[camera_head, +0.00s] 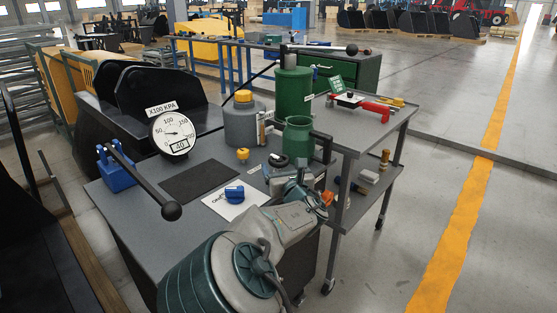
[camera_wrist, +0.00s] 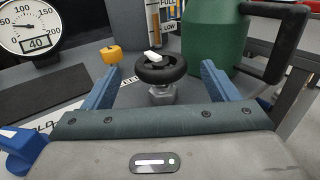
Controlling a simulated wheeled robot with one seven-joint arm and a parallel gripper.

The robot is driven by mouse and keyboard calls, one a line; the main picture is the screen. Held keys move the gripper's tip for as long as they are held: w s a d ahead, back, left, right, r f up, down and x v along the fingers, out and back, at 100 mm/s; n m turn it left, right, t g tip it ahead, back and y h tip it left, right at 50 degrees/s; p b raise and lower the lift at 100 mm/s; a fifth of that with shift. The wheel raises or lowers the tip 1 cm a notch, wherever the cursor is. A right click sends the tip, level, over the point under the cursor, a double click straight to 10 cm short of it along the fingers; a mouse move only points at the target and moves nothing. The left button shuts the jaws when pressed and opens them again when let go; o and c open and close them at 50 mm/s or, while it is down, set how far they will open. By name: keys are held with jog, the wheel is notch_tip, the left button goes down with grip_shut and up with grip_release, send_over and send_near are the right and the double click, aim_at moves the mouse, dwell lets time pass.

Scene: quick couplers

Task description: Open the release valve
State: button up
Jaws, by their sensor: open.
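A black round handwheel (camera_wrist: 160,70) with a white pointer sits on a metal valve body (camera_wrist: 161,95) in the wrist view. In the head view the handwheel (camera_head: 278,160) shows behind my gripper. My gripper (camera_wrist: 160,76) is open and empty; its two blue fingers are on either side of the handwheel, with gaps. A blue knob (camera_head: 234,194) stands on a white plate with partly readable lettering; it also shows at the wrist view's lower left (camera_wrist: 22,150). I cannot read which of these is the release valve. The dial gauge (camera_head: 173,134) displays 40.
A green tank (camera_wrist: 214,38) stands close behind the right finger, with a black handle (camera_wrist: 277,45) beside it. A yellow knob (camera_wrist: 111,55) is left of the handwheel. A long black lever (camera_head: 143,178) crosses the table's left. A dark mat (camera_head: 200,181) lies clear.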

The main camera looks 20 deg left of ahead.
aim_at(278, 156)
jog(key=shift+x, duration=2.85)
jog(key=c, duration=1)
